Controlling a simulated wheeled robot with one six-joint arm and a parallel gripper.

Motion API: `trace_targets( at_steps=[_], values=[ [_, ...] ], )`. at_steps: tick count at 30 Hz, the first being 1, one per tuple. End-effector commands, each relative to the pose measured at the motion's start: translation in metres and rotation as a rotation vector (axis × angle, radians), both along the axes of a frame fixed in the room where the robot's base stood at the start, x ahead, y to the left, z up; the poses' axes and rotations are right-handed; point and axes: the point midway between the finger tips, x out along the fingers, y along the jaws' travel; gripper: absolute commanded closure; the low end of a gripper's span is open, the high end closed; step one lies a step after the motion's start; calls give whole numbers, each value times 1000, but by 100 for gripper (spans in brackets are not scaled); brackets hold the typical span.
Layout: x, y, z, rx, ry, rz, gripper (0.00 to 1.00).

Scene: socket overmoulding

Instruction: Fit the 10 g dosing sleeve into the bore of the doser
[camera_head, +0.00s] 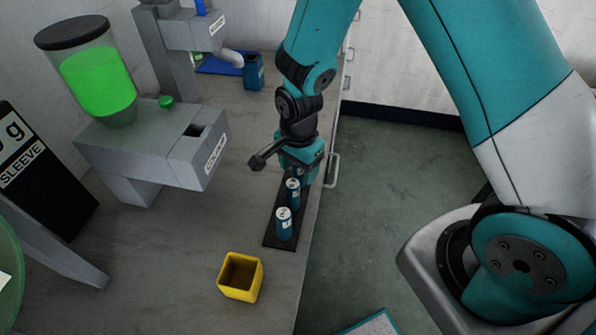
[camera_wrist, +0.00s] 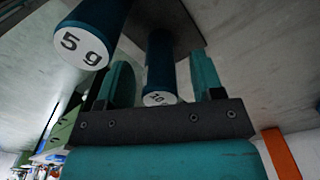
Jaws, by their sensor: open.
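In the wrist view the 10 g sleeve (camera_wrist: 160,72), a dark blue cylinder with a white end marked 10, stands between the two teal fingers of my gripper (camera_wrist: 162,78). The fingers are open, with a gap showing on each side of it. A 5 g sleeve (camera_wrist: 88,35) is beside it on the left. In the head view my gripper (camera_head: 297,176) is low over the far part of a dark rack (camera_head: 272,237). Two blue sleeves (camera_head: 284,223) show there; their markings are too small to read. The grey doser (camera_head: 140,150) is to the left, with a dark opening on top.
A yellow open box (camera_head: 240,290) stands in front of the rack. A sign reading SLEEVE (camera_head: 35,165) is at the left. A dispenser with a blue container (camera_head: 253,72) is at the back. The table edge runs just right of the rack.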

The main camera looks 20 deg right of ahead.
Motion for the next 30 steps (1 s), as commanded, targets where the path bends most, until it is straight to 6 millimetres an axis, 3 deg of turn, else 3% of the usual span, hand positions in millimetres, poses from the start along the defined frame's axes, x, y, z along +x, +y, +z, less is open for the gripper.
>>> trace_targets(
  at_steps=[4, 9, 12, 23, 26, 30],
  values=[
    [0, 0, 0, 0, -1, 0, 39],
    [0, 0, 0, 0, 0, 0, 78],
    [0, 0, 0, 0, 0, 0, 96],
    [1, 0, 6, 1, -2, 0, 96],
    [1, 0, 17, 0, -3, 0, 96],
    [1, 0, 46, 2, -7, 0, 96]
  ],
)
